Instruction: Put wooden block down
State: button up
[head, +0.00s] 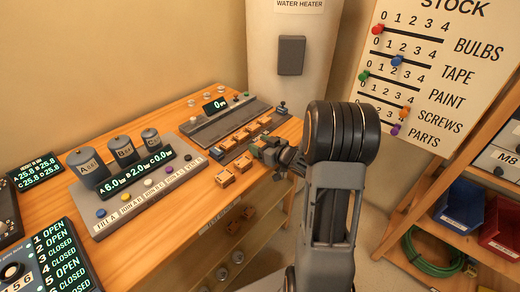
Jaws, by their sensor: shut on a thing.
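My gripper (262,148) is at the right edge of the wooden bench, low over or beside a dark rack. It is shut on a small wooden block, which the fingers and the small picture mostly hide. Two orange-brown wooden blocks sit left of the gripper: one (222,178) near the front and one (243,163) closer to the gripper. Several more blocks (240,134) stand in a row along the rack behind. I cannot tell whether the held block touches a surface.
A grey device with a "0" display (215,106) stands behind the rack. A console with three grey cylinders (125,152) and coloured buttons is to the left. Bare bench top (190,222) lies in front. A stock board (425,70) and shelf with bins (460,207) are at right.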

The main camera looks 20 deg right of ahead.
jog(key=shift+f, duration=0.7)
jog(key=shift+f, duration=0.2)
jog(key=o, duration=0.9)
